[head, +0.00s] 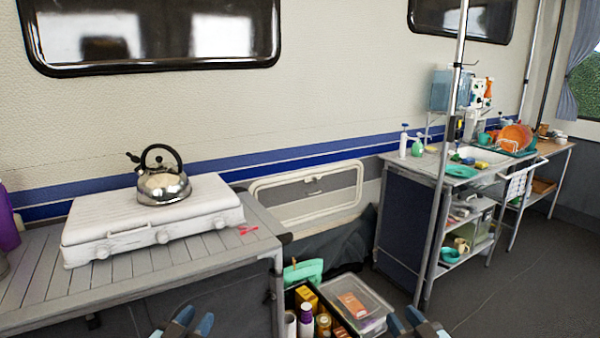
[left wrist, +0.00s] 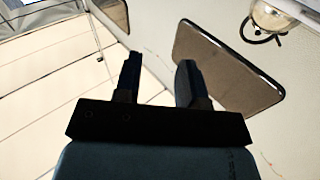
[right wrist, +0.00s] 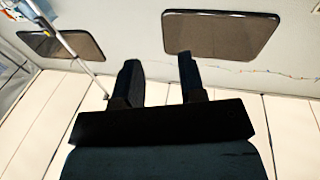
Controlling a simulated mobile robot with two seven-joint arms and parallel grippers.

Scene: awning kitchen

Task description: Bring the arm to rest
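My left gripper (head: 183,322) shows at the bottom edge of the head view, low in front of the slatted table. Its two fingers stand apart with nothing between them, as the left wrist view (left wrist: 158,82) also shows. My right gripper (head: 419,324) is at the bottom edge of the head view, right of the storage boxes. Its fingers are also apart and empty in the right wrist view (right wrist: 158,80). Neither gripper touches anything visible. Most of both arms is out of the head view.
A kettle (head: 164,186) sits on a white camping stove (head: 152,218) on the slatted table (head: 30,300) at left. A clear box (head: 372,318) and several bottles stand below. A sink counter (head: 425,166) with shelves and an awning pole (head: 447,170) are at right. Floor (head: 520,270) is clear there.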

